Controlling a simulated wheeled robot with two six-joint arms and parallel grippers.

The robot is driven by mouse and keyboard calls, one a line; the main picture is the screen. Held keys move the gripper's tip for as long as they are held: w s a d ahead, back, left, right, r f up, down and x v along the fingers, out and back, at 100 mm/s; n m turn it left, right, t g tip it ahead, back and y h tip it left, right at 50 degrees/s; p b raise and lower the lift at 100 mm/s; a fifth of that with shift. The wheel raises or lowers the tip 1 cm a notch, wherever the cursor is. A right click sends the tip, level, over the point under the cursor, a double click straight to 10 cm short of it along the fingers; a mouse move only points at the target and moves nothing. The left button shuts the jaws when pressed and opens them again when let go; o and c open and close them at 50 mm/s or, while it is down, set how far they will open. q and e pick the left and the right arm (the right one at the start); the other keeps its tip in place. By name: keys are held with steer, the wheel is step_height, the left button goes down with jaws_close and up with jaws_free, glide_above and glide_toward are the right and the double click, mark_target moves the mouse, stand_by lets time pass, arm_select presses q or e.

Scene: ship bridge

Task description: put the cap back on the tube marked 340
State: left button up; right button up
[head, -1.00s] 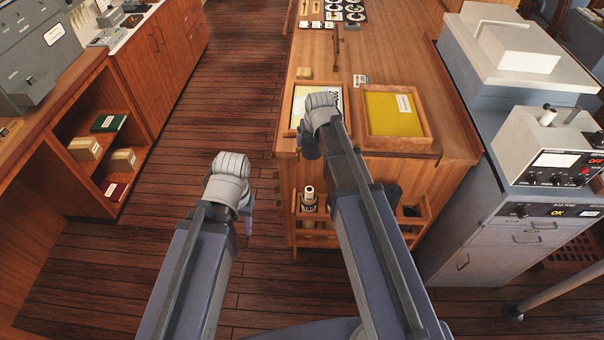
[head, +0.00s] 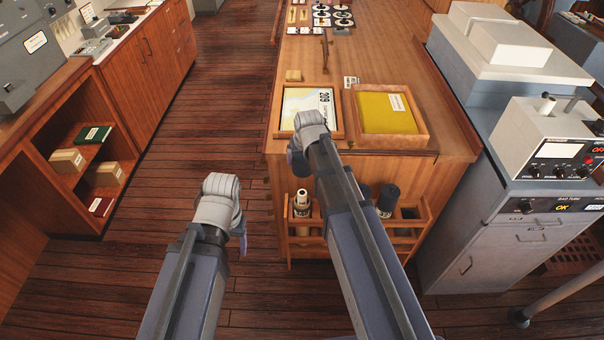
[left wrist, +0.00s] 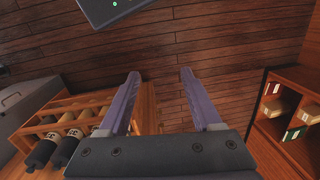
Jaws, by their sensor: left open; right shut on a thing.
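A wooden rack (head: 345,244) on the counter's end holds several tubes. Its left tube (head: 302,208) shows a pale top with no dark cap. A tube with a dark cap (head: 388,193) stands further right. In the left wrist view the rack (left wrist: 105,98) is at left, with the pale-topped tube (left wrist: 97,133) beside dark-capped tubes (left wrist: 66,150). My left gripper (left wrist: 160,82) is open and empty, left of the rack in the head view (head: 242,243).
The counter carries a tray with a chart (head: 333,130) and a tray with a yellow folder (head: 424,127). A grey instrument cabinet (head: 475,235) stands at right. An open shelf (head: 65,140) is at left. The plank floor between is clear.

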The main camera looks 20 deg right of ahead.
arm_select(q)
steer(key=o, duration=0.5)
step_height(320, 180, down, 6)
steer(key=b, duration=0.5)
steer(key=shift+r, duration=0.25)
arm_select(e)
glide_above(302, 190)
step_height(302, 190, down, 6)
arm_select(q)
steer(key=shift+f+b, duration=2.75)
steer(key=shift+f, duration=0.05)
arm_select(e)
steer(key=shift+s+f, duration=0.15)
steer(key=shift+f, duration=1.15)
steer(key=shift+s+f, duration=0.15)
steer(key=shift+f, duration=1.15)
arm_select(q)
steer(key=shift+f+b, duration=2.3)
arm_select(e)
steer(key=shift+f, duration=2.3)
steer(key=o, duration=1.1)
steer(key=shift+r, duration=0.1)
arm_select(q)
step_height(302, 190, up, 7)
steer(key=p, duration=0.7)
arm_select(e)
steer(key=shift+a+r, duration=0.1)
steer(key=shift+r, duration=3.35)
